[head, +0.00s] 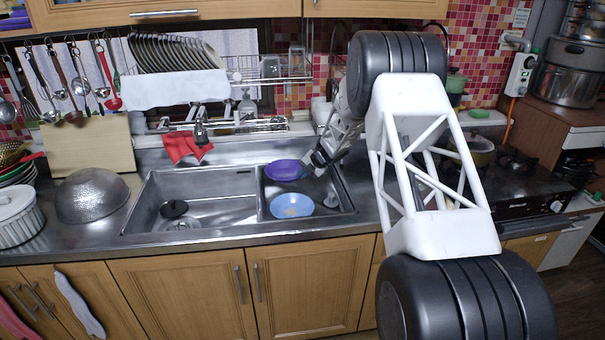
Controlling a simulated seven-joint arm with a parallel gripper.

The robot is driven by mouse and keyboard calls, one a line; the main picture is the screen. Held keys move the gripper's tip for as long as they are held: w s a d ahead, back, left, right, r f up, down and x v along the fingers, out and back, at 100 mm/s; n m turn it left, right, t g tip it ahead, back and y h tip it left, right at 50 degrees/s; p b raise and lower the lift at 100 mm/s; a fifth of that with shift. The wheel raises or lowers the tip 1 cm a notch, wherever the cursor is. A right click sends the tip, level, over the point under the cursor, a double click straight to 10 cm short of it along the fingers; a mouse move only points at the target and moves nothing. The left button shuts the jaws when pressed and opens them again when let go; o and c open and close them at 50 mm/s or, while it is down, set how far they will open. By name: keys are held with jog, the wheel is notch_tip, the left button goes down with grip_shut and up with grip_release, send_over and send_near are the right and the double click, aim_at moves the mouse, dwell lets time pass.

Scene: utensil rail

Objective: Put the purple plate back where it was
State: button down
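The purple plate (284,169) is at the back of the sink's right basin (338,192), with its hollow side facing up. My gripper (312,164) is at the plate's right rim, reaching in from the upper right. The fingertips are small and dark here, so I cannot tell whether they are closed on the rim or only beside it. I also cannot tell whether the plate rests on something or is held up. A light blue bowl (292,205) is in the same basin, just in front of the plate.
The left basin (217,211) holds a dark drain piece. A faucet (200,132) and red cloth (186,147) are behind it. A dish rack (240,72) hangs above. A metal colander (92,196) stands left on the counter. A stove with a pot (478,150) is right of my arm.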

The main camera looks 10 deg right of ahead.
jog(key=shift+f, duration=0.35)
jog(key=c, duration=1.3)
grip_release()
jog(key=shift+c, duration=0.2)
jog(key=shift+r, duration=0.15)
jog(key=shift+r, duration=0.45)
jog(key=v, duration=1.2)
